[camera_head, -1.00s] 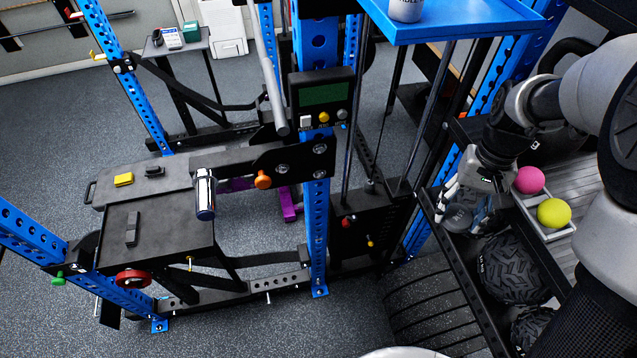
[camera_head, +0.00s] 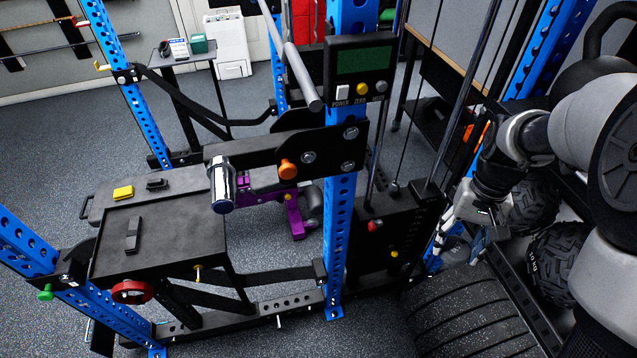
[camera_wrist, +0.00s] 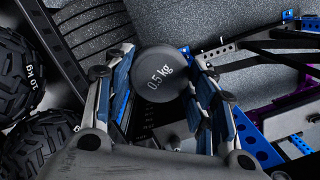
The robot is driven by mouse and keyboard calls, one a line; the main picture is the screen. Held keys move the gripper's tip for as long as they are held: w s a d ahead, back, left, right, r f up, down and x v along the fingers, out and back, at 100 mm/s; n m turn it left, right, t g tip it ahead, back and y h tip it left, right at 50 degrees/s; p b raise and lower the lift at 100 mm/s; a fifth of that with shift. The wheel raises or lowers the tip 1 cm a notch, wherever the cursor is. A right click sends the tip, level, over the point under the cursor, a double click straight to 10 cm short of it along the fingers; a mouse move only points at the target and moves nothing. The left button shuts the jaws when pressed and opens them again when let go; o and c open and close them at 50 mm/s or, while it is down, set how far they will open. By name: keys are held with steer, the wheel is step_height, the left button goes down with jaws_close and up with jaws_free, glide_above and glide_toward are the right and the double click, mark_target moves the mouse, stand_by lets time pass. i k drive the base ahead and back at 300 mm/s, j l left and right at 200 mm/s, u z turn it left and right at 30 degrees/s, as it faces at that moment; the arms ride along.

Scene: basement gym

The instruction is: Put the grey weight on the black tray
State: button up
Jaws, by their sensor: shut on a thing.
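The grey weight is a round piece marked 0.5 kg (camera_wrist: 160,82), seen in the wrist view between the two fingers. My gripper (camera_head: 458,248) is shut on it. In the head view the weight (camera_head: 456,250) is small and partly hidden by the fingers. It is held in the air left of the storage rack, near the large tyre. A flat black tray-like surface (camera_head: 185,240) is at the left of the head view, well away from my gripper. A small dark block (camera_head: 133,236) lies on it.
The blue rack upright (camera_head: 341,215) with a display box (camera_head: 362,72) stands between my gripper and the black surface. A chrome-ended bar (camera_head: 222,187) overhangs that surface's right side. The black weight stack (camera_head: 390,240) and tyre (camera_head: 465,310) are close to my gripper.

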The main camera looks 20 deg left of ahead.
mark_target(188, 226)
steer(key=k+j, duration=0.1)
steer(key=j, duration=0.35)
steer(key=k+j, duration=0.1)
steer(key=j, duration=0.35)
steer(key=k+j, duration=0.15)
steer(key=j, duration=0.3)
steer(key=k+j, duration=0.1)
steer(key=j, duration=0.35)
steer(key=k+j, duration=0.1)
steer(key=j, duration=0.4)
steer(key=i+j, duration=0.4)
steer(key=j, duration=0.15)
